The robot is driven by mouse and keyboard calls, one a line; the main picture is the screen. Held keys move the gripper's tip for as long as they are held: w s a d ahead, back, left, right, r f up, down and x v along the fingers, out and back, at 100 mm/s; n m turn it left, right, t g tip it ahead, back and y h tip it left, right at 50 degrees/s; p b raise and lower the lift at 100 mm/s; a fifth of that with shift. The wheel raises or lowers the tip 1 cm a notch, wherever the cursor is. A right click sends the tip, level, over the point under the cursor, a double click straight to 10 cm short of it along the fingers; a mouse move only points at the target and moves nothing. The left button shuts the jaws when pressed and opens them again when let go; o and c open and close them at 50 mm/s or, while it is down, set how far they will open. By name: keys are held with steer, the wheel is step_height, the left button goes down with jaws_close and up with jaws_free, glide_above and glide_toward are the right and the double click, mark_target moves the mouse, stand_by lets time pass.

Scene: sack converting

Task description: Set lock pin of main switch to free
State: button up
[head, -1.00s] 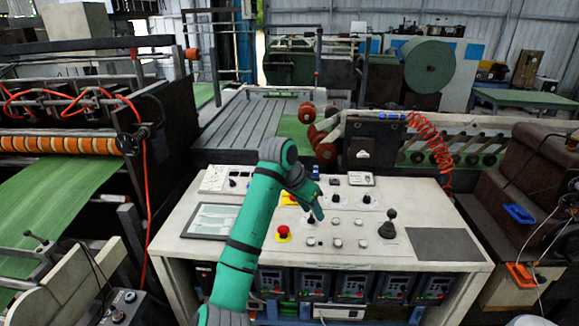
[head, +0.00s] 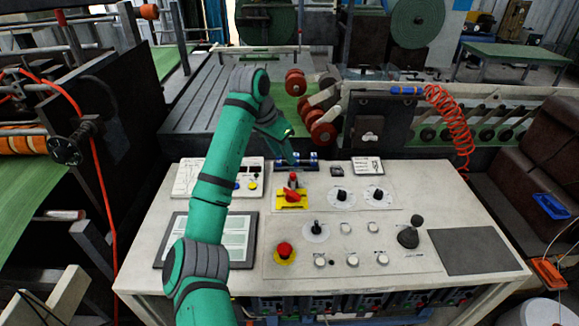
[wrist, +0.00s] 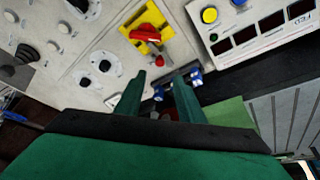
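The main switch (head: 291,197) is a red rotary handle on a yellow plate, on the left part of the white control panel. It also shows in the wrist view (wrist: 148,33), beyond my fingertips. A small upright grey piece with a red part (head: 293,180) stands at the plate's back edge; I cannot tell whether it is the lock pin or how it is set. My gripper (head: 288,152) is above the panel's back edge, behind the switch. In the wrist view my gripper (wrist: 160,77) has its two green fingers apart, with nothing held between them.
A red emergency button (head: 284,251), a black joystick (head: 410,234) and several dark knobs stand on the panel. A tablet-like screen (head: 170,240) lies at left. A blue-ended fitting (head: 312,160) is at the back edge near my gripper. A grey pad (head: 474,251) is clear at right.

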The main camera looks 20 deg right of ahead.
mark_target(292, 173)
steer(key=x, duration=0.9)
steer(key=shift+f, duration=0.35)
steer(key=shift+w+d, duration=0.1)
